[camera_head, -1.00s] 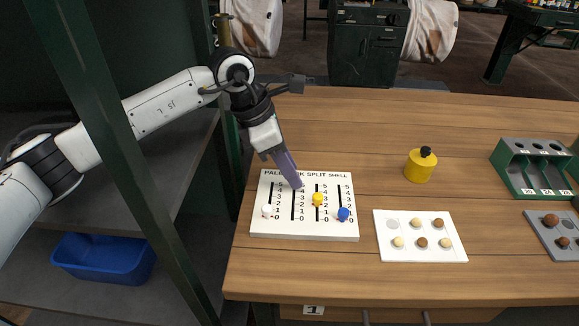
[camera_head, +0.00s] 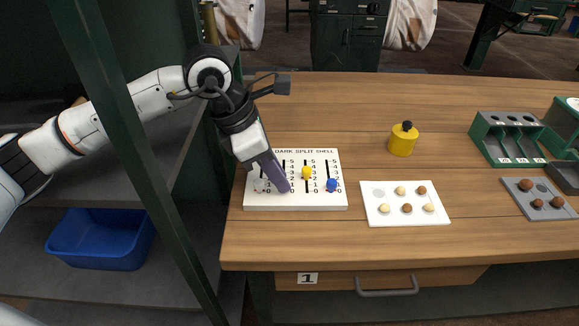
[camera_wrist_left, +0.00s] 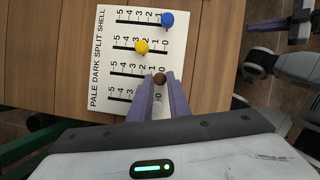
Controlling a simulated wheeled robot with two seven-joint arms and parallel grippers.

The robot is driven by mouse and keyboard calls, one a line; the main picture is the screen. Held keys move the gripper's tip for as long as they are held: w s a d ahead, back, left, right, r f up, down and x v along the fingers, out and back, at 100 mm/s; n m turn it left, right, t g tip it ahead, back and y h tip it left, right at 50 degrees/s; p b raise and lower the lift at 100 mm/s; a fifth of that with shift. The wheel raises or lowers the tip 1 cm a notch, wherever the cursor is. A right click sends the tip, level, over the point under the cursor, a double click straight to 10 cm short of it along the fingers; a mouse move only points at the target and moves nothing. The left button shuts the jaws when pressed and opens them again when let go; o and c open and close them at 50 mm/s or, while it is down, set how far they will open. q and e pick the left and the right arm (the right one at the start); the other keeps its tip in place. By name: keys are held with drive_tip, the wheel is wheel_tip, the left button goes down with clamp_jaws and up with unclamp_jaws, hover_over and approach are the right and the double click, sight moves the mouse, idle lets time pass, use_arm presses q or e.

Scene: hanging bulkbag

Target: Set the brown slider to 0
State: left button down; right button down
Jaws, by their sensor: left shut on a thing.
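The white slider board (camera_head: 335,203) lies on the table, and its printed scales run from 5 at the far end to 0 at the near end. My left gripper (camera_head: 285,189) reaches down onto it. In the left wrist view my left gripper's fingers (camera_wrist_left: 160,86) are closed around the brown slider knob (camera_wrist_left: 159,79), which sits at or very near the 0 end. In the head view the fingers hide that knob. The yellow knob (camera_head: 306,172) is near 2 or 3, the blue knob (camera_head: 331,185) near 0 or 1. The white knob (camera_head: 259,185) is beside the fingers.
A white tray (camera_head: 376,215) with small balls lies right of the board. A yellow container (camera_head: 403,140) stands behind it. A green rack (camera_head: 506,138) and a grey tray (camera_head: 524,200) are at the right. A green post (camera_head: 127,150) stands left of the table.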

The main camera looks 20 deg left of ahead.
use_arm(q)
drive_tip(key=shift+s+d, duration=0.1)
drive_tip(key=shift+s, duration=0.05)
drive_tip(key=c, duration=1.7)
unclamp_jaws()
drive_tip(key=shift+s, duration=0.1)
drive_tip(key=shift+o, duration=0.2)
use_arm(e)
drive_tip(key=shift+w+r, duration=0.25)
drive_tip(key=shift+w, duration=0.15)
use_arm(q)
drive_tip(key=shift+r, duration=0.3)
drive_tip(key=v, duration=0.9)
drive_tip(key=shift+r, duration=0.4)
use_arm(e)
drive_tip(key=shift+s, duration=0.1)
